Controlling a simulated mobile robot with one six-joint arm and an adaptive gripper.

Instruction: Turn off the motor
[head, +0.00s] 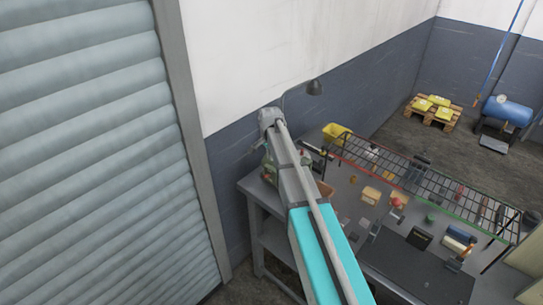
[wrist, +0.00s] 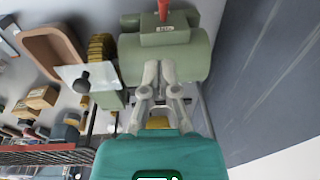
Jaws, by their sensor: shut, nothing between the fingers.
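The motor (wrist: 180,58) is a grey-green machine at the top of the wrist view. A box (wrist: 163,28) with a small label sits on it, and a red lever (wrist: 163,9) sticks out of the box, cut off by the frame's top edge. My gripper (wrist: 160,66) is shut and empty. Its fingertips overlap the motor's body in the picture, below the box and lever; I cannot tell if they touch. In the head view only a part of the green motor (head: 268,170) shows beside my arm, and my gripper cannot be made out.
A brass gear (wrist: 102,48) and a clear plate (wrist: 88,78) with a black knob are left of the motor. A brown bin (wrist: 38,42) lies farther left. The workbench (head: 262,199) carries a wire rack (head: 450,190) and several small parts. A wall stands close on the motor's other side.

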